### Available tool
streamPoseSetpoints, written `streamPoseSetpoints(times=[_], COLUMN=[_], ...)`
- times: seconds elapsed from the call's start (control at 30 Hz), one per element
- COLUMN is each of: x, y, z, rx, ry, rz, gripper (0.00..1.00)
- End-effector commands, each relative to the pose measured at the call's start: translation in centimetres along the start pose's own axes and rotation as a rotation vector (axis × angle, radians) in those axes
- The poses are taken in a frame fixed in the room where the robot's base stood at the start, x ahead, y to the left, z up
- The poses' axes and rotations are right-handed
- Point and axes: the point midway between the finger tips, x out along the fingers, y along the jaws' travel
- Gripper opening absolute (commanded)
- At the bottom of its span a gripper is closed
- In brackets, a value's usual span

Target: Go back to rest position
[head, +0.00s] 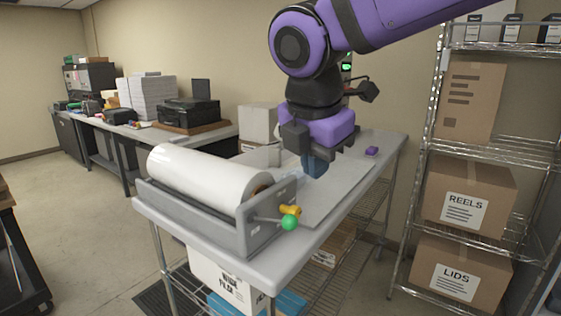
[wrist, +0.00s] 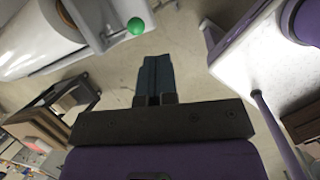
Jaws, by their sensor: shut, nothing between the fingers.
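My gripper (head: 314,168) is above the grey table in the head view, behind the roll of white film (head: 205,180). In the wrist view my gripper (wrist: 154,62) has its dark fingers together, with nothing between them. The film roll lies in a grey holder (head: 262,222) with a green-knobbed handle (head: 289,222) and a yellow part beside it. The green knob (wrist: 136,26) also shows in the wrist view. The head view does not clearly show whether the fingertips touch the table.
A wire rack at the right holds the REELS box (head: 470,196) and the LIDS box (head: 460,273). A small purple block (head: 371,151) lies on the table's far right part. A long bench at the back left carries a black case (head: 188,112). Open floor (head: 85,225) lies at the left.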

Motion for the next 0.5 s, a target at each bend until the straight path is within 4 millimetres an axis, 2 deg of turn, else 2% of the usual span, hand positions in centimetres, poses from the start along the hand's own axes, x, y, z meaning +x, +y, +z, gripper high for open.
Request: streamPoseSetpoints(times=[0.03,0.2,0.33,0.5], x=[-0.1,0.2,0.6,1.3], y=[-1.5,-7.5,-12.3,-18.2], z=[1.6,6.0,8.2,9.5], rx=[0.125,0.664,1.089,1.631], ry=[0.006,0.040,0.073,0.126], rz=[0.006,0.025,0.041,0.072], gripper=[0.00,0.00,0.00,0.00])
